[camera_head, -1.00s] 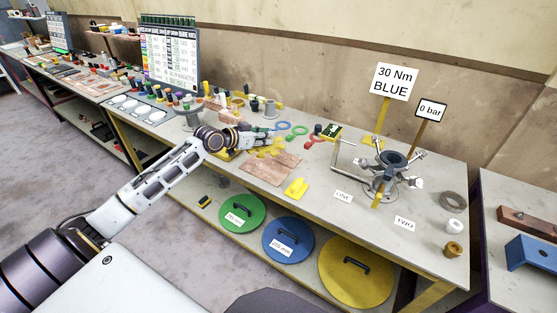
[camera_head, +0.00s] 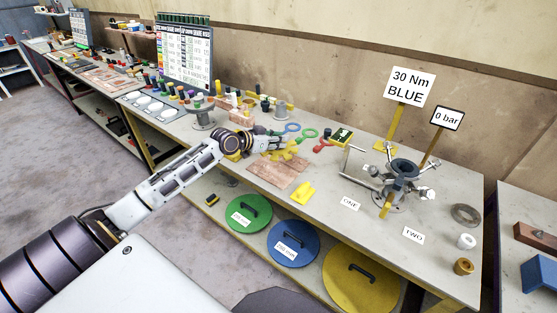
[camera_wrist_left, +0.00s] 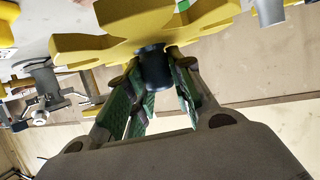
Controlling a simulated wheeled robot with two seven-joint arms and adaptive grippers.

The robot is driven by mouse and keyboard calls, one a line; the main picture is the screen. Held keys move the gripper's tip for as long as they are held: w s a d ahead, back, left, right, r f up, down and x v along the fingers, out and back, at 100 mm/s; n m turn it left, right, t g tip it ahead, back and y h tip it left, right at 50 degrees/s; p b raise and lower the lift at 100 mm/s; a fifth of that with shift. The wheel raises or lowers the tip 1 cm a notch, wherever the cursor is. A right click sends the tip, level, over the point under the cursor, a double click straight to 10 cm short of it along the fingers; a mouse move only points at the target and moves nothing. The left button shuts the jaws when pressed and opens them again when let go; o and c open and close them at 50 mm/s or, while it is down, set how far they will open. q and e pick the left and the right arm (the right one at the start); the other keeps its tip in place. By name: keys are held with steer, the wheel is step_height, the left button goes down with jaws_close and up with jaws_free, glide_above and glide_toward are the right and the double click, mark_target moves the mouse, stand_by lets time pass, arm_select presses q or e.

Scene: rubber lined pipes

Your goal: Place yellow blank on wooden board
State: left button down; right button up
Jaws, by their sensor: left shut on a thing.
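A yellow lobed piece, taken as the yellow blank (camera_head: 284,152), is at my left gripper, over the far edge of the wooden board (camera_head: 278,172). The blank (camera_wrist_left: 125,36) also shows large in the left wrist view, with a dark knob beneath it. My left gripper (camera_head: 270,144) is shut on it; in the left wrist view its green-padded fingers (camera_wrist_left: 158,88) close around the knob. Whether the blank touches the board is unclear. The board is reddish-brown, flat on the table and partly covered by the blank. My right gripper is not in view.
A small yellow part (camera_head: 302,193) lies right of the board. Coloured rings (camera_head: 308,134) lie behind the gripper. Round lids stand on the lower shelf.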

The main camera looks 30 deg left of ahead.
arm_select(q)
steer(key=shift+f, duration=2.1)
steer(key=shift+f, duration=1.9)
steer(key=shift+f+b, duration=0.1)
steer(key=shift+b, duration=0.2)
steer(key=c, duration=1.2)
jaws_free()
steer(key=shift+c, duration=0.2)
steer(key=shift+s+a+r, duration=0.2)
steer(key=shift+s, duration=0.35)
steer(key=shift+v, duration=5.45)
